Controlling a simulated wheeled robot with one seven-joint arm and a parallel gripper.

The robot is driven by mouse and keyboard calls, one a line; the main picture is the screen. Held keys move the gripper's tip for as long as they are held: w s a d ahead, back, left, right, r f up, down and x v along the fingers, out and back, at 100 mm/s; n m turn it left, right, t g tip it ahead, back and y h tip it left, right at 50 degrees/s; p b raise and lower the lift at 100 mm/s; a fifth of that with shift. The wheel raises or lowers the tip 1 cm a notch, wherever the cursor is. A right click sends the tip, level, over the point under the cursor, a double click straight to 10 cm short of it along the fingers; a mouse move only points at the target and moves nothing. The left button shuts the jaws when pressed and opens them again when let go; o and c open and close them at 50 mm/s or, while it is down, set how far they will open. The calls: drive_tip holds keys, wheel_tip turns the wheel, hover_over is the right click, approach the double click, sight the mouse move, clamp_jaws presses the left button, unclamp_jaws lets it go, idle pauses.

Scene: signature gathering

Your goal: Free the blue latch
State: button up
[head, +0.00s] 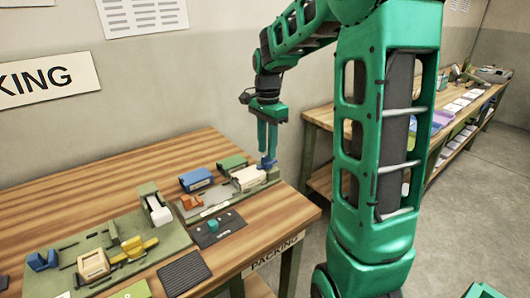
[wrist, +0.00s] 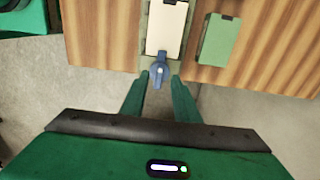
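The blue latch (head: 268,163) stands at the right end of a green fixture board, beside a cream block (head: 248,178). In the wrist view the latch (wrist: 160,74) sits at the near end of the cream block (wrist: 165,28). My gripper (head: 267,152) points down at the latch from above. In the wrist view my gripper's fingers (wrist: 160,78) are spread, one on each side of the latch, with gaps visible. I cannot tell whether the fingertips are down at the latch's height.
The wooden table (head: 130,170) holds a blue box (head: 196,179), a green box (head: 232,163), orange parts (head: 191,201), and a dark tray (head: 218,229). A yellow part (head: 133,248) lies at the left. A green panel (wrist: 217,40) lies right of the block. The table edge is close to the latch.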

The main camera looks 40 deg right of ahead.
drive_tip(key=shift+f, duration=0.95)
clamp_jaws()
